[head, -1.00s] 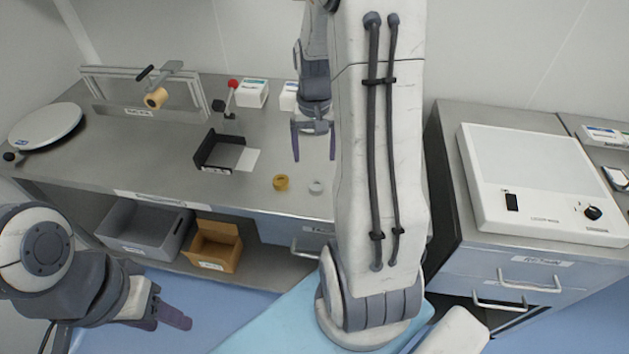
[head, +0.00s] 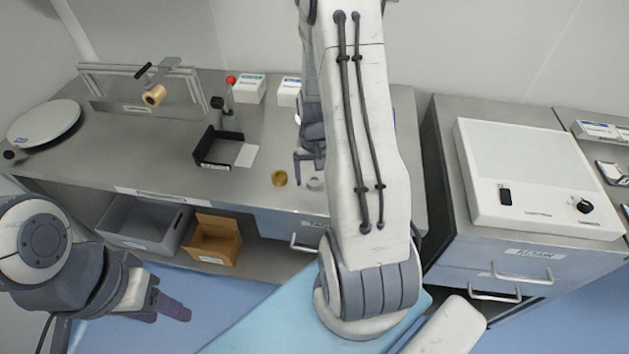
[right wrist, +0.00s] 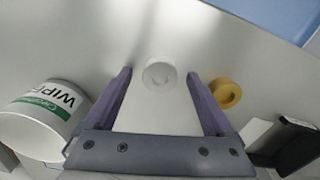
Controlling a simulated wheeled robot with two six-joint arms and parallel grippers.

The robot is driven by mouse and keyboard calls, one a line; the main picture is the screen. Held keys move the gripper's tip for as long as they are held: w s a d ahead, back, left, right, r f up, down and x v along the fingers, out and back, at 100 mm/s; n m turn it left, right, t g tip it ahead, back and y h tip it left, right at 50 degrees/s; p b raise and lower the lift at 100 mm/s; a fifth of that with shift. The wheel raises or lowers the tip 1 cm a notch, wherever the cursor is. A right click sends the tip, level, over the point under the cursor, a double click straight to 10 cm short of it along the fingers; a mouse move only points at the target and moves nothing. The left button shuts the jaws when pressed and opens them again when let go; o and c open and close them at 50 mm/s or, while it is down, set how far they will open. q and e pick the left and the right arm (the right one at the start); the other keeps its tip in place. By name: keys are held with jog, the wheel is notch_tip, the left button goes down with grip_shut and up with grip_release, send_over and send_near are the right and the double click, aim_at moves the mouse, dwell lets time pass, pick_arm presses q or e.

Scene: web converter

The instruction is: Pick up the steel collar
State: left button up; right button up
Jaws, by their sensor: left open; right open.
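The steel collar (head: 315,184) is a small grey ring lying on the grey workbench (head: 235,195), near its front edge and partly covered by my right arm in the head view. In the right wrist view the steel collar (right wrist: 159,75) lies centred ahead of my right gripper (right wrist: 158,80), between the lines of its two fingers. My right gripper (head: 309,172) is open and empty, above the bench just behind the collar; I cannot tell its exact height. My left gripper (head: 173,309) is open and empty at lower left, in front of the bench.
A brass collar (head: 279,178) lies just left of the steel one. A black tray (head: 213,150) stands further left. White boxes (head: 250,88) stand at the back. A wipes tub (right wrist: 38,122) is left in the right wrist view. Bins (head: 143,222) sit on the lower shelf.

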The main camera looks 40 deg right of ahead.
grip_shut()
jog(key=shift+r, duration=0.15)
